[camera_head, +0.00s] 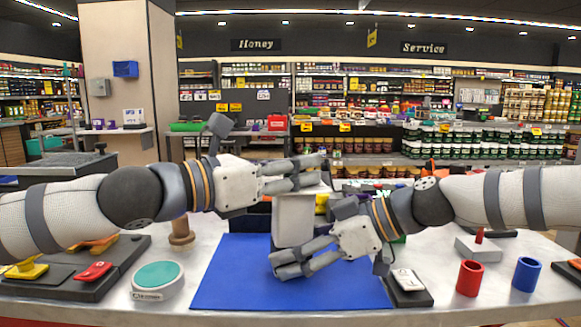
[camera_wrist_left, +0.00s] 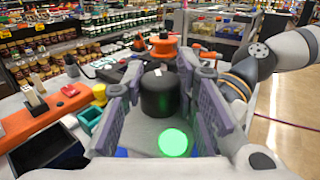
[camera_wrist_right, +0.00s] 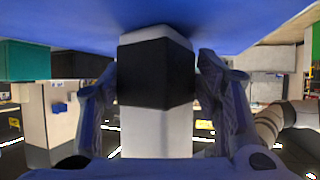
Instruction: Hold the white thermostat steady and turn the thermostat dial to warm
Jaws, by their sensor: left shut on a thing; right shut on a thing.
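The white thermostat (camera_head: 293,222) stands upright on the blue mat (camera_head: 235,285). In the left wrist view, its black round dial (camera_wrist_left: 158,95) sits on top, with a lit green disc (camera_wrist_left: 173,142) beside it. My left gripper (camera_head: 310,173) reaches in from the left at the top and is shut on the dial, with one finger on each side. My right gripper (camera_head: 278,264) is low at the body, shut on it. In the right wrist view its fingers flank the white body (camera_wrist_right: 157,132) and a black band (camera_wrist_right: 157,72). The dial's setting cannot be read.
A teal-topped round item (camera_head: 158,275) and a dark tray (camera_head: 125,262) with red and yellow pieces lie left. A white device on a black base (camera_head: 407,283), a red cup (camera_head: 470,278) and a blue cup (camera_head: 526,274) are right. The mat's front is clear.

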